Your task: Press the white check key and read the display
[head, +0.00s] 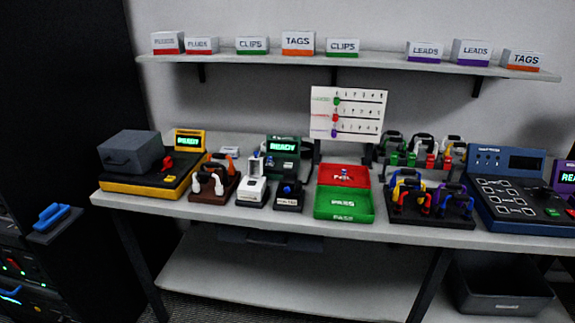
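I cannot make out for certain which part is the white check key. A white block-like device (253,190) with a dark label stands at the middle left of the bench, beside a small black device with a blue knob (289,192). Lit displays reading READY show on the yellow machine (189,141) and the dark green unit (283,146). A purple unit (567,178) at the right edge has a partly cut-off lit display. The blue console (520,190) has white-outlined pads, a dark screen (527,163), and green and red buttons. Neither gripper is in view.
The grey bench (150,203) is crowded. Red (330,171) and green (325,214) trays sit mid-bench, with racks of coloured leads (430,221) to their right. A wall shelf (380,60) holds labelled boxes. A black cabinet (65,110) stands left. A grey bin (500,288) is below.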

